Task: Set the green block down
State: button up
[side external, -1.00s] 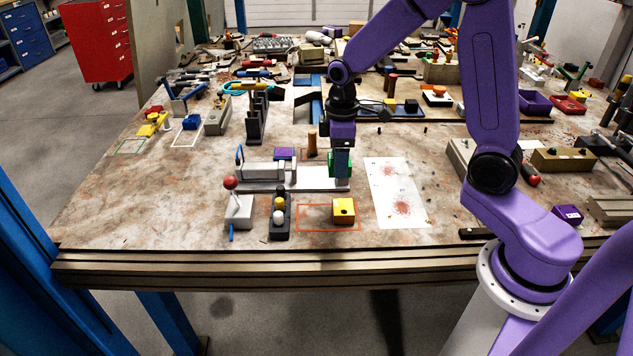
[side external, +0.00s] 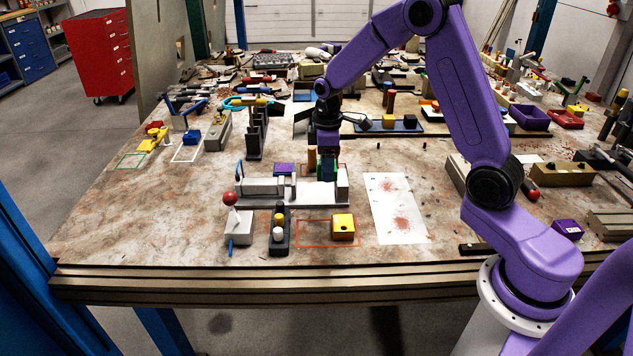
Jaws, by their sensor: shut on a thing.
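The green block (side external: 319,171) shows as small green patches around my fingers, above the bed of a grey and white vise-like fixture (side external: 290,196). My gripper (side external: 327,172) points down and is shut on the block. Its fingers hide most of it. In the picture the block sits just left of the fixture's white right-hand end piece (side external: 342,184). I cannot tell whether its underside touches the fixture or the table.
A brown cylinder (side external: 311,158) and a purple block (side external: 284,169) are close left of my gripper. A yellow block (side external: 344,227) sits at an orange outline in front. A red-knobbed lever (side external: 230,199) stands at the left. A stained white sheet (side external: 396,208) lies flat at the right.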

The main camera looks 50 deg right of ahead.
send_over(316, 192)
notch_tip(316, 192, down, 5)
jog(key=shift+s+r, duration=0.1)
jog(key=shift+r, duration=0.1)
jog(key=shift+f, duration=1.45)
jog(key=shift+f, duration=0.2)
jog(key=o, duration=1.2)
jog(key=shift+r, duration=0.1)
